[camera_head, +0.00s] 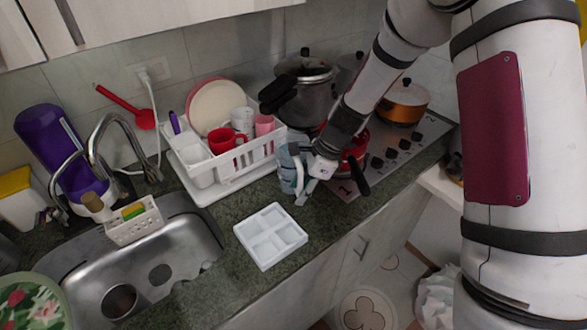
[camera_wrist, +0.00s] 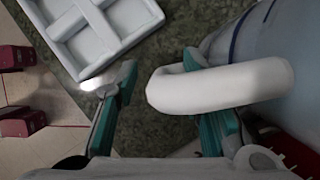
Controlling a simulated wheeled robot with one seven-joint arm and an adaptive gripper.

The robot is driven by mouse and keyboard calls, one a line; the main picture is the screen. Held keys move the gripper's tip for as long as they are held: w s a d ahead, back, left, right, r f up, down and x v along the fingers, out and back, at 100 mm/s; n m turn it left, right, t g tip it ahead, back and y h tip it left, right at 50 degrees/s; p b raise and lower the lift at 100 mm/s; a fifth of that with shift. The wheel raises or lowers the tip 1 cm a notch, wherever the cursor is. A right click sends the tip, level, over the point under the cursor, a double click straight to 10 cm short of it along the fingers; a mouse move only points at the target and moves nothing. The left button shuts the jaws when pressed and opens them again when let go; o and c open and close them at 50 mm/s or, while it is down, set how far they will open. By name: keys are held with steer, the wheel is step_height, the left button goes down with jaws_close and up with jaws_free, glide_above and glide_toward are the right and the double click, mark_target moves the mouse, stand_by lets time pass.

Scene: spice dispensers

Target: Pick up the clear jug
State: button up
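The clear jug (camera_head: 290,168) stands on the counter, right of the dish rack and left of my gripper (camera_head: 316,172). In the wrist view, its pale bluish body (camera_wrist: 265,42) fills the upper right, and its thick white handle (camera_wrist: 222,85) reaches out to the left. My gripper (camera_wrist: 162,66) is open, with its two teal-edged fingers apart. The handle crosses in front of the right finger and its rounded end lies in the gap between the fingers. The left finger is clear of the handle. Whether the right finger touches the jug cannot be told.
A white divided tray (camera_head: 271,236) lies on the counter near its front edge. A white dish rack (camera_head: 232,163) with cups is left of the jug. A red pan (camera_head: 354,152) on the stove is close behind my gripper. The sink (camera_head: 165,262) is at the left.

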steer(key=shift+x, duration=0.8)
steer(key=shift+w, duration=0.1)
steer(key=shift+c, duration=0.2)
jaws_close()
steer(key=shift+r, duration=0.25)
